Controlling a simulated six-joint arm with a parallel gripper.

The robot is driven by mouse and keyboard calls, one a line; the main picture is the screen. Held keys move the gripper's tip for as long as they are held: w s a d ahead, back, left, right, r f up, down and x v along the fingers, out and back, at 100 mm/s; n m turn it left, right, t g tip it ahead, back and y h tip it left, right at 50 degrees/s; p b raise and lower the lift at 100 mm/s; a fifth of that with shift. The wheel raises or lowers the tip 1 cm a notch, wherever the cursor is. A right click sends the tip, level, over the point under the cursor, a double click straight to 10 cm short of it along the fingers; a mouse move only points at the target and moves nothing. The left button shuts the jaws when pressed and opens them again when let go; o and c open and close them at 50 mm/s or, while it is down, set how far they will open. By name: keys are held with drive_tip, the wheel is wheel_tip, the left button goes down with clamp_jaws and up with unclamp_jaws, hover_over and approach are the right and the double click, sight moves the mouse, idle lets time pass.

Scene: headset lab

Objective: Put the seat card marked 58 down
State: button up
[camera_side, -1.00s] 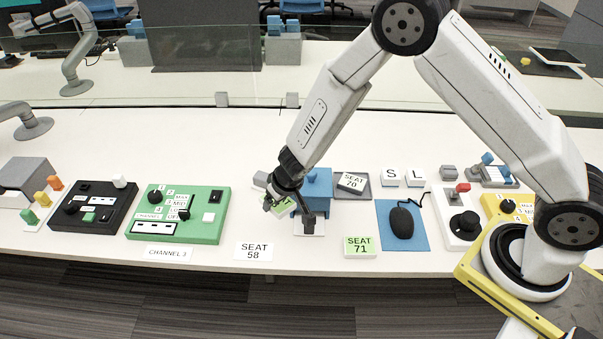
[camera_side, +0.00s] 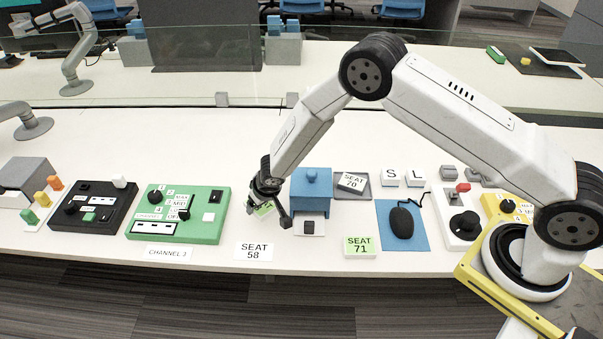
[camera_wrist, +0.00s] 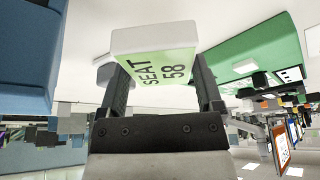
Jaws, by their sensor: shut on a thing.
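The seat card marked 58 (camera_wrist: 160,60) is a pale green and white block with black lettering. My gripper (camera_wrist: 160,92) is shut on it, with one finger on each side, in the wrist view. In the side view my gripper (camera_side: 268,212) hangs low over the table between the green panel and the blue box, and the card (camera_side: 264,209) shows only in part, as a small green patch. A flat white label reading SEAT 58 (camera_side: 254,251) lies at the table's front edge, below and left of my gripper. I cannot tell whether the card touches the table.
The green control panel (camera_side: 222,214) stands left of my gripper. The blue box (camera_side: 312,184) stands close on its right, with a white plate (camera_side: 318,233) in front. The SEAT 71 card (camera_side: 359,246) sits farther right. The table strip around the SEAT 58 label is clear.

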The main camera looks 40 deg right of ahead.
sight(259, 211)
drive_tip(key=shift+w+f, duration=0.25)
drive_tip(key=shift+w+f, duration=0.1)
drive_tip(key=shift+w+f, duration=0.1)
drive_tip(key=shift+f, duration=1.6)
drive_tip(key=shift+f, duration=0.1)
drive_tip(key=o, duration=1)
drive_tip(key=shift+o, duration=0.2)
drive_tip(key=v, duration=1.2)
